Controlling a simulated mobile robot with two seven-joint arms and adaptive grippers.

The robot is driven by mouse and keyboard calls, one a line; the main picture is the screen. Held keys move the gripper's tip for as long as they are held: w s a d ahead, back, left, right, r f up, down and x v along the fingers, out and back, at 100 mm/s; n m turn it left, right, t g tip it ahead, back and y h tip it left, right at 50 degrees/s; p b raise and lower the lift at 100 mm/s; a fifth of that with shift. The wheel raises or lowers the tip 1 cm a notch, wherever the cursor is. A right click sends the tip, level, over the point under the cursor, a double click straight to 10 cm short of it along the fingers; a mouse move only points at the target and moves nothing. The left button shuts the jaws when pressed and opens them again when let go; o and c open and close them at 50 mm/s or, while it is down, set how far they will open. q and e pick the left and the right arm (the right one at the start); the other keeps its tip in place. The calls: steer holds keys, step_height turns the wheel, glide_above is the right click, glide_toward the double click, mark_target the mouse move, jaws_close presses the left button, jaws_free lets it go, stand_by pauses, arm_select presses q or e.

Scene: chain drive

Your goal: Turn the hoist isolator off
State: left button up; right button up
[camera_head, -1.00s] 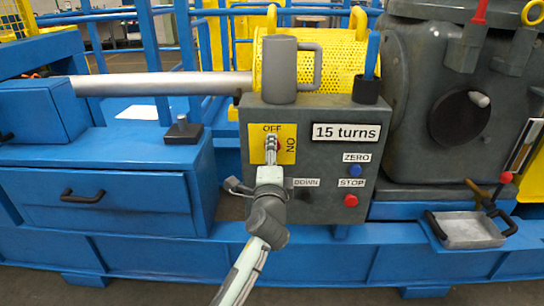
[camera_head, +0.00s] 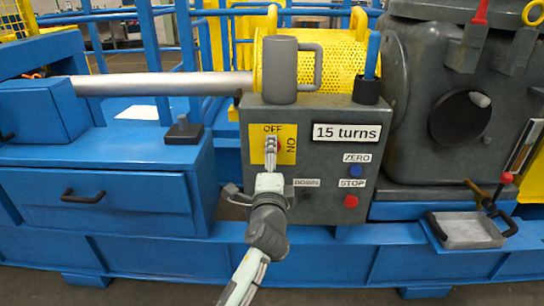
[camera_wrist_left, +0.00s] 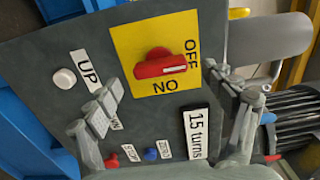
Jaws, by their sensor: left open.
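The hoist isolator is a red knob (camera_wrist_left: 160,66) on a yellow plate (camera_wrist_left: 128,38) marked OFF and ON. In the left wrist view the knob's bar lies level, its white line at the end towards OFF. In the head view the plate (camera_head: 286,157) is on the grey control box, with the knob mostly hidden behind my left gripper (camera_head: 270,146). In the left wrist view that gripper (camera_wrist_left: 162,92) has its fingers spread and empty, apart from the knob. My right gripper is not in view.
The grey box (camera_head: 320,200) also carries a "15 turns" display (camera_head: 347,133), a blue ZERO button (camera_head: 355,171), a red STOP button (camera_head: 351,202) and a white UP button (camera_wrist_left: 65,78). A grey mug (camera_head: 281,72) stands on top. A metal tray (camera_head: 470,232) is at the right.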

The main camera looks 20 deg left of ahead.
arm_select(q)
steer(key=v, duration=1)
steer(key=s+a+f+n+g+p, duration=0.1)
steer(key=s+a+f+n+g, duration=0.2)
steer(key=f, duration=0.4)
steer(key=s+a+f+n+g+h, duration=0.1)
steer(key=s+a+f+n+g, duration=0.15)
steer(key=f, duration=0.45)
steer(key=s+a+f+n+g+p, duration=0.1)
steer(key=s+a+f+n+g, duration=0.2)
steer(key=f, duration=0.5)
steer(key=s+a+f+n+g+h, duration=0.1)
steer(key=s+f+n+g, duration=0.1)
steer(key=s+f, duration=0.3)
steer(key=s+a+f+n+g+h+p, duration=0.1)
steer(key=s+f+g, duration=0.3)
steer(key=s, duration=0.5)
steer(key=shift+s+a+f+n+h, duration=0.25)
steer(key=shift+f+n+h, duration=0.1)
steer(key=shift+n, duration=0.4)
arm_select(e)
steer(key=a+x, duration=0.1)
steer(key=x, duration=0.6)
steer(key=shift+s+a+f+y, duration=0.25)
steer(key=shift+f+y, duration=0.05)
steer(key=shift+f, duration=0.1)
